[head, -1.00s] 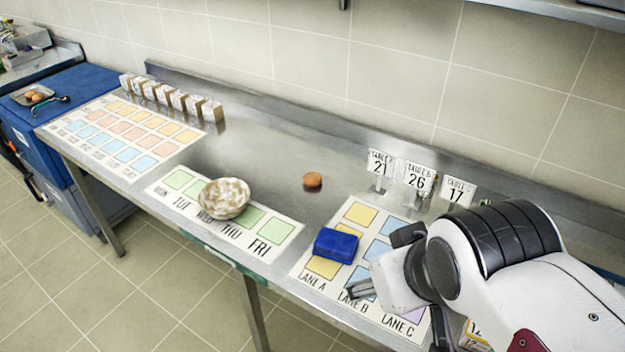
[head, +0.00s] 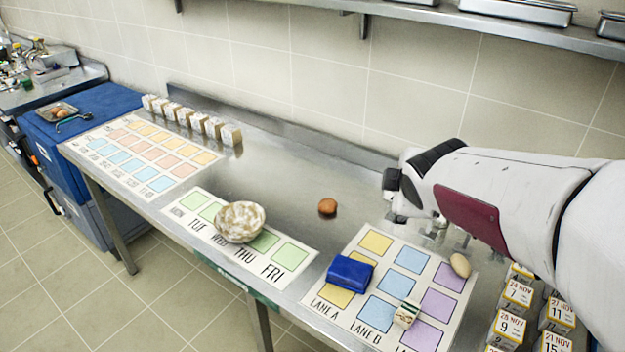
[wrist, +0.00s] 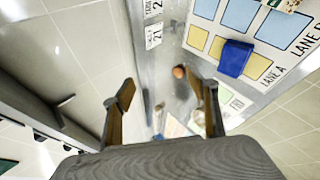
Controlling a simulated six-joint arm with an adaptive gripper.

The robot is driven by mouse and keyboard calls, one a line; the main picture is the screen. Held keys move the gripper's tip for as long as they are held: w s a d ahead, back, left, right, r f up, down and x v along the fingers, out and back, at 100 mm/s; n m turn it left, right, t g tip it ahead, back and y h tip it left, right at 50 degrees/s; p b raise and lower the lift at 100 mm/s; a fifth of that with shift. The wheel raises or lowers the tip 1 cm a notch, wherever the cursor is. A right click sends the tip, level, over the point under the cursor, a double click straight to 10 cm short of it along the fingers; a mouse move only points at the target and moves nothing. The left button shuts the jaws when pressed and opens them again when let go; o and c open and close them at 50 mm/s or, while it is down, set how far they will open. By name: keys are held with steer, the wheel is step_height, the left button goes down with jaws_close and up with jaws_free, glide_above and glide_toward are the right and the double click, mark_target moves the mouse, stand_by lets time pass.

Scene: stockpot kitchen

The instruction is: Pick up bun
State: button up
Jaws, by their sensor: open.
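The bun (head: 327,206) is a small round brown thing on the bare steel counter, behind the gap between the two mats. It also shows in the wrist view (wrist: 179,72), beyond my fingers and nearer the right one. My gripper (wrist: 163,88) is open and empty, with its two fingers spread wide and apart from the bun. In the head view, my wrist is to the right of the bun above the counter's back part, and the fingers are mostly hidden.
A blue folded cloth (head: 349,272), a sandwich-like item (head: 406,314) and an egg-like item (head: 460,265) lie on the lane mat (head: 352,316). A mottled bowl (head: 240,221) sits on the weekday mat (head: 290,255). White boxes (head: 230,135) line the back left. A shelf (head: 480,22) hangs above.

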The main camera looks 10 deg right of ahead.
steer(key=w+d+f+n+t+y, duration=0.15)
steer(key=w+f+n, duration=0.25)
steer(key=w+n, duration=0.4)
steer(key=w+f+n+t+y, duration=0.1)
steer(key=w+f+n+y, duration=0.1)
steer(key=w+f+n, duration=0.5)
steer(key=w+a+f+n+y, duration=0.2)
steer(key=w+f+n+y, duration=0.1)
steer(key=w+f+n, duration=0.3)
steer(key=n+y, duration=0.3)
steer(key=n, duration=0.4)
glide_toward(335, 207)
steer(key=w, duration=0.1)
steer(key=w+a, duration=0.1)
steer(key=w, duration=0.1)
steer(key=shift+f, duration=0.2)
steer(key=shift+s+a+f+n, duration=0.1)
steer(key=shift+a+f+n, duration=0.15)
steer(key=shift+f+n, duration=0.15)
steer(key=shift+g+x, duration=0.25)
steer(key=shift+x, duration=1)
steer(key=shift+a, duration=0.1)
